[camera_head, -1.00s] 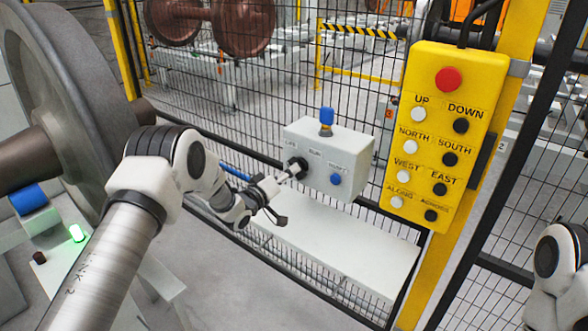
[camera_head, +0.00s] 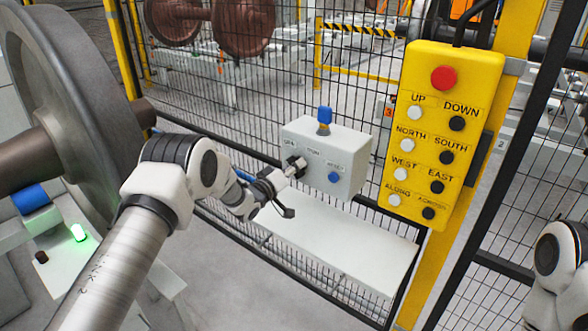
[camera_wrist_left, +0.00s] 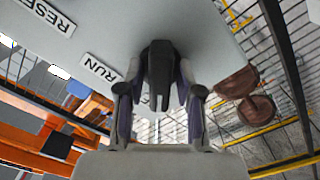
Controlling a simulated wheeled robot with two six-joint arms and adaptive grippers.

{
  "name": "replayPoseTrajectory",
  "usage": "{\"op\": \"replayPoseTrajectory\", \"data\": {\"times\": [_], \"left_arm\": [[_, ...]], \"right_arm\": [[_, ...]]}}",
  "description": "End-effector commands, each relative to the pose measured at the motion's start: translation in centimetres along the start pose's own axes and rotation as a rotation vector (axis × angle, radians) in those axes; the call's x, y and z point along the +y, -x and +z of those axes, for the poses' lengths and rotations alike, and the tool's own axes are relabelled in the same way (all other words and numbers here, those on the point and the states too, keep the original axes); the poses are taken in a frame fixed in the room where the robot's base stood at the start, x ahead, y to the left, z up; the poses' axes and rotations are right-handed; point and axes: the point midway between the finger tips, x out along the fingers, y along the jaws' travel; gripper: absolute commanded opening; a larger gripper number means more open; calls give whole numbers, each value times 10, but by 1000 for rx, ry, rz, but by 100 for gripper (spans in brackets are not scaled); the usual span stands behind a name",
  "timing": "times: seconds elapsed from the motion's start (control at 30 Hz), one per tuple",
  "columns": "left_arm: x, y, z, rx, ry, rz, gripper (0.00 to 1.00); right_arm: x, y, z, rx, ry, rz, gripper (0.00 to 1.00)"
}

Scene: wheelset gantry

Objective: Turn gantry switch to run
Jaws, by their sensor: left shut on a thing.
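A light grey control box (camera_head: 346,150) hangs at the fence, with a label reading RUN, a blue button and a blue knob on top. The black switch knob (camera_wrist_left: 160,65) is on its front face, and in the wrist view it lies between the two fingers of my left gripper (camera_wrist_left: 158,100). In the head view my left gripper (camera_head: 291,169) reaches the box from the lower left and is shut on the knob, mostly covering it. The knob's pointing direction is hard to read. My right gripper is out of view.
A yellow pendant (camera_head: 448,135) with a red button and several black and white buttons is mounted on the yellow post to the right. Black mesh fence stands behind the box. A grey bench (camera_head: 340,240) lies below it. A large wheel (camera_head: 75,100) stands at left.

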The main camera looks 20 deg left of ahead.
Motion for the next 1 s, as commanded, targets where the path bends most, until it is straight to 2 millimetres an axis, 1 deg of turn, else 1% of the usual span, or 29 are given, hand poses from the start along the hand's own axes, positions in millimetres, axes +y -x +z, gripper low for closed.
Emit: {"op": "replayPoseTrajectory", "data": {"times": [0.03,0.17,0.37,1.0], "left_arm": [[-2,0,4,-4,-14,-2,0],[-3,0,4,-4,-73,-2,0],[-4,1,6,-5,-217,-1,0],[-5,1,8,-8,-819,-1,0]], "right_arm": [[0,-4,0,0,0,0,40],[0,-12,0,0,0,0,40],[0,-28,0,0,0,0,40],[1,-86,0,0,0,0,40]]}}
